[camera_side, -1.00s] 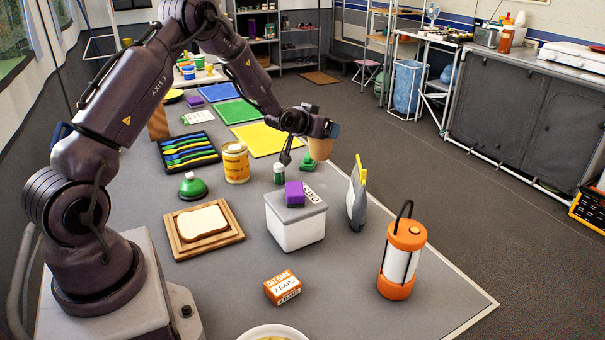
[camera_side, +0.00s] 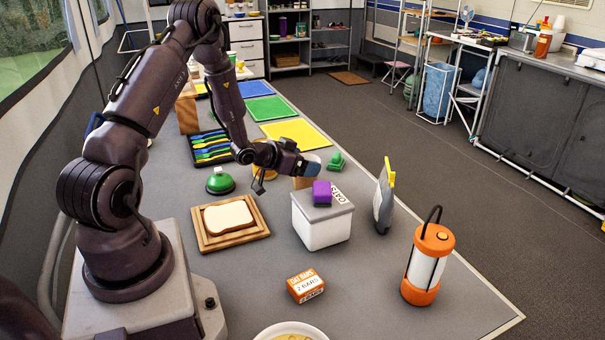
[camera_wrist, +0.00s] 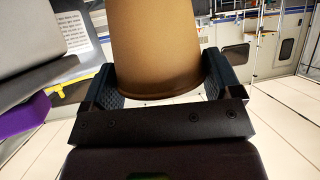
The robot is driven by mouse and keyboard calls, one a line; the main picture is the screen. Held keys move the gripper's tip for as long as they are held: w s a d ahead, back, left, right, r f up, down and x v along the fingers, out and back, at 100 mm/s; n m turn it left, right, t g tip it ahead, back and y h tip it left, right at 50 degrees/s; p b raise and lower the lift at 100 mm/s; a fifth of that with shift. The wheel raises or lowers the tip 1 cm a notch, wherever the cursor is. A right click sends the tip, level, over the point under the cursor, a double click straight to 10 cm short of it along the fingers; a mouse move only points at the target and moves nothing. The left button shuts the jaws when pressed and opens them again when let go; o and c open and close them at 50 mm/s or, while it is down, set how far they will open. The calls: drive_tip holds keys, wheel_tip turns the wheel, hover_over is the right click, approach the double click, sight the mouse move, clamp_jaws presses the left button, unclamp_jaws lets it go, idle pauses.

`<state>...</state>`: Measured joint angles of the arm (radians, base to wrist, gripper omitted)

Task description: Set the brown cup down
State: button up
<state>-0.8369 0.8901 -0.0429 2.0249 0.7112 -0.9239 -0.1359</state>
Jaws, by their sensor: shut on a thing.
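The brown cup (camera_side: 306,168) is between the fingers of my gripper (camera_side: 311,171), behind the white bin in the side view. The bin hides part of its lower side, so I cannot tell whether it touches the table. In the wrist view, the cup (camera_wrist: 160,45) fills the space between the two dark fingers of my gripper (camera_wrist: 160,82), which are shut on it.
The white bin (camera_side: 322,228) with a purple block (camera_side: 321,193) on top stands close to the cup. A yellow can (camera_side: 265,172) is left of it, partly hidden by my arm. A green object (camera_side: 336,161) stands behind right. A grey, yellow-topped item (camera_side: 384,199) is further right.

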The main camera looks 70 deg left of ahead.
drive_tip(key=shift+f, duration=1.3)
drive_tip(key=shift+f, duration=0.2)
drive_tip(key=o, duration=0.7)
drive_tip(key=shift+r, duration=0.1)
